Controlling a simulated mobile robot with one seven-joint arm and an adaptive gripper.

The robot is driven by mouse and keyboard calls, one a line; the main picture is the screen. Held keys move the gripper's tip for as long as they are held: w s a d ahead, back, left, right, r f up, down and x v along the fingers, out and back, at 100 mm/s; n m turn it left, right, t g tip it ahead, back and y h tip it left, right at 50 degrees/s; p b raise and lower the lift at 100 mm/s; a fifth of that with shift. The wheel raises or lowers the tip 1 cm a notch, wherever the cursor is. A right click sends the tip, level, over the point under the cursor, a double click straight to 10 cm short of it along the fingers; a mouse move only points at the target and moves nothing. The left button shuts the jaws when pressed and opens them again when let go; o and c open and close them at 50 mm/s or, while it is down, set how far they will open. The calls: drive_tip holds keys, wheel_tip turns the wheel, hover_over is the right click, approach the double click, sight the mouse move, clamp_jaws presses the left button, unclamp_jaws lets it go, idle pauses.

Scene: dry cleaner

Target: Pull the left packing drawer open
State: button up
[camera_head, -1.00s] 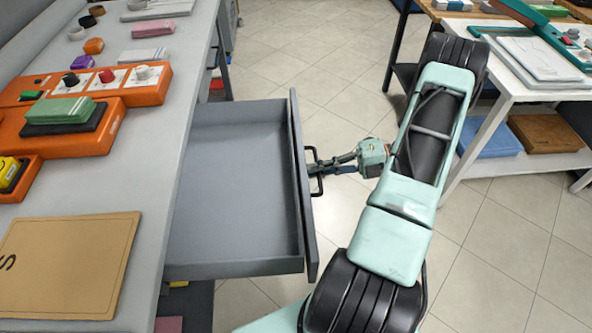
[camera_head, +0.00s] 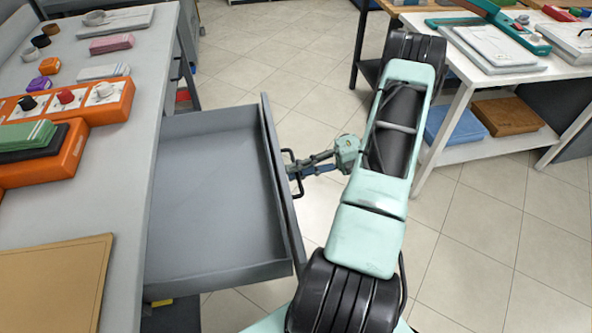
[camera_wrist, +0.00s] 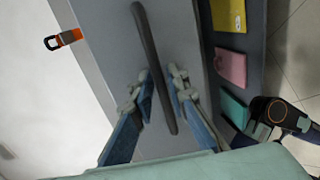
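The left packing drawer (camera_head: 215,205) is a grey, empty tray standing well out from under the long grey counter. Its front panel (camera_head: 279,175) faces right and carries a black bar handle (camera_head: 290,157). In the wrist view the handle (camera_wrist: 151,60) crosses the middle as a dark slanted bar. My gripper (camera_head: 299,174) is at the handle, with its arm reaching in from the right. In the wrist view my gripper's fingers (camera_wrist: 162,92) lie one on each side of the bar, close to it. The exact contact is hard to see.
The counter (camera_head: 135,170) holds orange trays (camera_head: 95,108) and a tan envelope (camera_head: 55,285). A white table (camera_head: 480,85) with a lower shelf stands at right. Yellow, pink and teal items (camera_wrist: 231,70) show in the wrist view.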

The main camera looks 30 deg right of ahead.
drive_tip(key=v, duration=1.1)
drive_tip(key=shift+d, duration=0.3)
